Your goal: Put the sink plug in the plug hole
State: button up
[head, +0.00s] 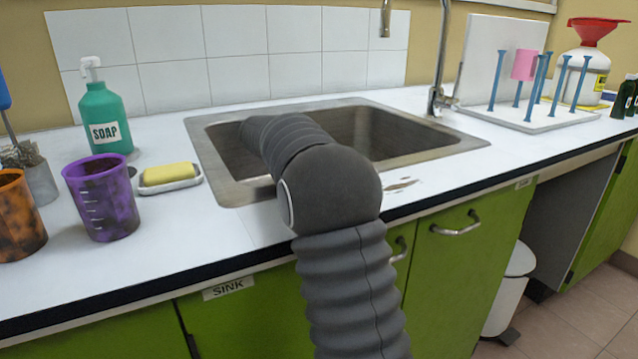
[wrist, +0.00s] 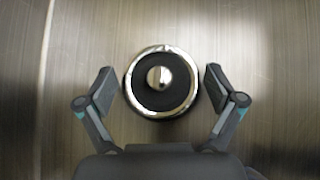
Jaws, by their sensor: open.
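In the wrist view a round black sink plug (wrist: 160,78) with a shiny metal knob at its centre lies on the basin floor. A chrome ring (wrist: 161,113) surrounds the black disc. It looks like the rim of the plug hole, but I cannot tell whether it is that or part of the plug, nor how deep the plug sits. My gripper (wrist: 159,82) is open, with one finger on each side of the ring and a gap to both. In the head view my arm reaches into the metal sink (head: 405,150) and hides the gripper and plug.
Left of the sink stand a yellow sponge (head: 168,174) on a dish, a green soap bottle (head: 106,122), a purple beaker (head: 102,198) and an orange beaker (head: 16,215). A tap (head: 440,75) rises behind the sink. A drying rack (head: 530,115) stands to the right.

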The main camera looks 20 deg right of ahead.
jog(key=p+v, duration=0.1)
jog(key=v, duration=1.1)
jog(key=shift+p, duration=0.3)
jog(key=shift+r, duration=0.15)
